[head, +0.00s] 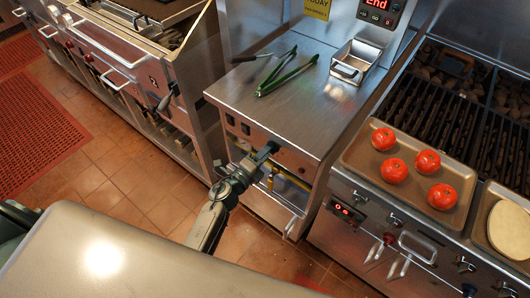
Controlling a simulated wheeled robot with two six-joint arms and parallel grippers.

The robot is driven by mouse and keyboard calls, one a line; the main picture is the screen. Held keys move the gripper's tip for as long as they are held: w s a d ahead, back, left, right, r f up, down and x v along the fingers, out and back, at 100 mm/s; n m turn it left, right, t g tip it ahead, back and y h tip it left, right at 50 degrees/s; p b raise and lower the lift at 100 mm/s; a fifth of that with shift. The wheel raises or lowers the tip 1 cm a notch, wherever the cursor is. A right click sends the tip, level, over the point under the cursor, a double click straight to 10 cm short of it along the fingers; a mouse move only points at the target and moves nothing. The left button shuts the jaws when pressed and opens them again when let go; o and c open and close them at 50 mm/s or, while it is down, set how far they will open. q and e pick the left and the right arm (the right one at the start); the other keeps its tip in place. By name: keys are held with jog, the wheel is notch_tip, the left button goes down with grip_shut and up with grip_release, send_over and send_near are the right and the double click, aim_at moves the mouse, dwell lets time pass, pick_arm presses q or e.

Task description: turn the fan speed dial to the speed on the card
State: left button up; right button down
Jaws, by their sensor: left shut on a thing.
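My left gripper (265,154) reaches the front panel of the steel counter and is shut on the fan speed dial there. The jaws cover most of the dial, so its pointer and setting cannot be read. A yellow card (317,8) hangs at the top edge of the head view, partly cut off. Its print is too small to read the speed. My right gripper is not in view.
Green-handled tongs (287,76) and a metal pan (353,65) lie on the counter (305,110). To the right, a tray (365,158) with several tomatoes stands at the grill (440,95). A red display (376,5) reads "End".

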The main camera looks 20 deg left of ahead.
pick_arm(q)
jog(key=o, duration=1)
jog(key=shift+c, duration=0.2)
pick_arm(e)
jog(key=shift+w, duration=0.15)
pick_arm(q)
jog(key=b+v, duration=0.2)
jog(key=v, duration=0.9)
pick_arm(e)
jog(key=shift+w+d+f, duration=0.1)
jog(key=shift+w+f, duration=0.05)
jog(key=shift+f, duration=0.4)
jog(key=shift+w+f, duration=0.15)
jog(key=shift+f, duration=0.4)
